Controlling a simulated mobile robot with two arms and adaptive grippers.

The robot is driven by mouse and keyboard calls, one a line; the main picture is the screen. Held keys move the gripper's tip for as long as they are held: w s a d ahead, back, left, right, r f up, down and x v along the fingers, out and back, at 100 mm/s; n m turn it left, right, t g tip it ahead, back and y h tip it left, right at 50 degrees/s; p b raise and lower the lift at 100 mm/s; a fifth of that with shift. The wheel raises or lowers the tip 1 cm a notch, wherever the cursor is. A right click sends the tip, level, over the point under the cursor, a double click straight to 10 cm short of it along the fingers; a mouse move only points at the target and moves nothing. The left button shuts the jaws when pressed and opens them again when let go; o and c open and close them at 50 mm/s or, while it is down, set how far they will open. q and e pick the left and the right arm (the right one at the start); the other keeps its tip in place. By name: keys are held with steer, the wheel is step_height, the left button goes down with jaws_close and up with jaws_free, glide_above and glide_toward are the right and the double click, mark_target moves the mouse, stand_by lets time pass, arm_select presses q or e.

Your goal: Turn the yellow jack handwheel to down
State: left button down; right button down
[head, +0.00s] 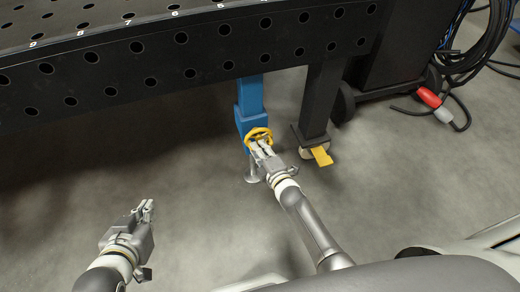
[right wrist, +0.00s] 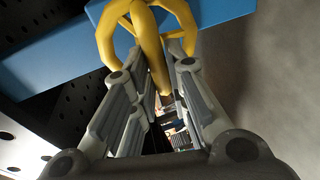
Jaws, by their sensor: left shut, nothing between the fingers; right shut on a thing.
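The yellow jack handwheel (head: 259,135) sits on the side of a blue jack (head: 250,97) under the front edge of the black table. It also shows large in the right wrist view (right wrist: 150,30), in front of the blue jack body (right wrist: 60,65). My right gripper (head: 260,146) is at the handwheel, shut on a yellow part of it; in the right wrist view its fingers (right wrist: 160,95) flank a yellow spoke or rim. Its fingers hide part of the wheel. My left gripper (head: 147,208) is shut and empty above the floor at the left, well apart from the jack.
The black perforated table (head: 130,70) spans the top. A black leg (head: 318,100) with a yellow pedal (head: 321,156) stands right of the jack. A wheeled black cabinet (head: 392,50) and cables (head: 480,30) with a red connector (head: 430,98) lie farther right. Floor at left is clear.

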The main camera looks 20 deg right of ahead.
steer(key=c, duration=1.5)
jaws_free()
steer(key=shift+o, duration=0.2)
steer(key=v, duration=1.2)
